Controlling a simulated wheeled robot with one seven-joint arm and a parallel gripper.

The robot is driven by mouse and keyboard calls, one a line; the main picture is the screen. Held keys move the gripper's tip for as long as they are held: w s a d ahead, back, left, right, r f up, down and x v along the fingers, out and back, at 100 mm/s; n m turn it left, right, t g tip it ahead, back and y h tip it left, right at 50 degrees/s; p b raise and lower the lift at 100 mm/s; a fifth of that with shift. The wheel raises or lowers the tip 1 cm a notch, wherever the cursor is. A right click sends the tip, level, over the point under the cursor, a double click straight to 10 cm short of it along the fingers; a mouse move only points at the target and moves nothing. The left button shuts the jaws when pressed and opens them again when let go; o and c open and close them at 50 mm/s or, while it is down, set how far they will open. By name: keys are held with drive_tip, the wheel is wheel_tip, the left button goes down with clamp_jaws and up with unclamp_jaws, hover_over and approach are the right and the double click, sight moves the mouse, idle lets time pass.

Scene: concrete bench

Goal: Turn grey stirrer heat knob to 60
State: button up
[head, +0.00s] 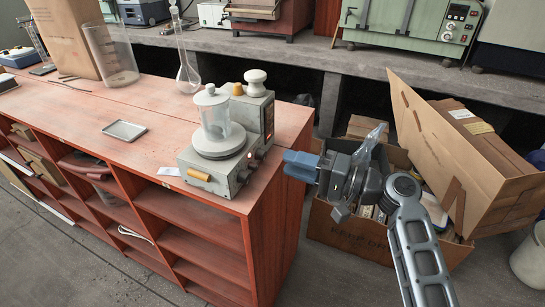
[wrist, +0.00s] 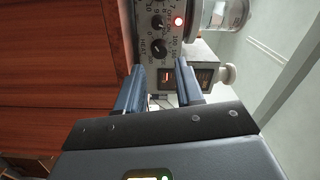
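The grey stirrer (head: 197,178) stands at the right end of the red bench, with a lidded glass vessel (head: 214,118) on its plate. In the wrist view its panel (wrist: 144,64) shows sideways, with a black heat knob (wrist: 159,48) beside the word HEAT and a numbered dial. The knob's pointer is too small to read surely. A second black knob (wrist: 157,22) and a lit red lamp (wrist: 179,21) are beyond it. My gripper (wrist: 160,75) is open and empty, its blue fingers apart, pointing at the heat knob and short of it. In the head view my gripper (head: 291,165) is right of the stirrer.
A second grey device (head: 255,108) with a white top knob stands close behind the stirrer. A flask (head: 188,75) and a small tray (head: 124,130) are on the bench. Cardboard boxes (head: 345,230) stand on the floor to the right, below my arm.

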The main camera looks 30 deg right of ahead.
sight(265, 156)
drive_tip(key=x, duration=0.5)
drive_tip(key=shift+w+a+p, duration=0.2)
drive_tip(key=shift+w+p, duration=0.1)
drive_tip(key=shift+p, duration=0.05)
drive_tip(key=shift+c, duration=0.2)
clamp_jaws()
